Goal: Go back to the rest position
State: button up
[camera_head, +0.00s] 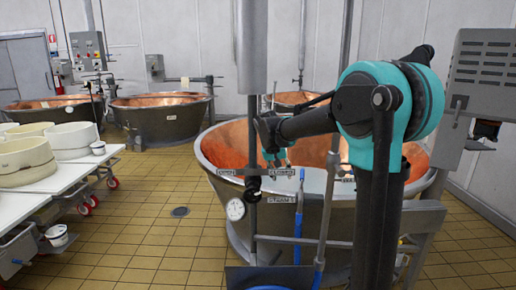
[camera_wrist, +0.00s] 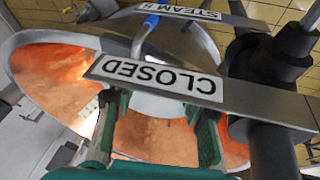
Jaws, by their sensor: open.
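My gripper (camera_head: 274,157) is open in front of the near copper vat (camera_head: 216,157), by an upright pipe. In the wrist view its two green fingers (camera_wrist: 158,108) stand apart with no object held between them. A metal plate with a white CLOSED label (camera_wrist: 155,80) lies across their tips. I cannot tell if they touch it. My arm reaches left from its teal joint at the right of the head view.
A second plate marked STEAM (camera_wrist: 200,40) and a dark valve body (camera_wrist: 285,55) are close by. A round gauge (camera_head: 235,209) is on the vat's front. White moulds (camera_head: 24,160) stand on a wheeled table at left.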

jog(key=s+d+f+y, duration=0.1)
jog(key=s+d+f, duration=0.2)
jog(key=s+f, duration=0.3)
jog(key=s+d+f+n+y, duration=0.1)
jog(key=s+d+f, duration=0.2)
jog(key=s, duration=1.2)
jog(key=s+d+f+y, duration=0.1)
jog(key=s+d+f, duration=0.3)
jog(key=s+f, duration=0.5)
jog(key=shift+s+n, duration=0.4)
jog(key=shift+s, duration=0.5)
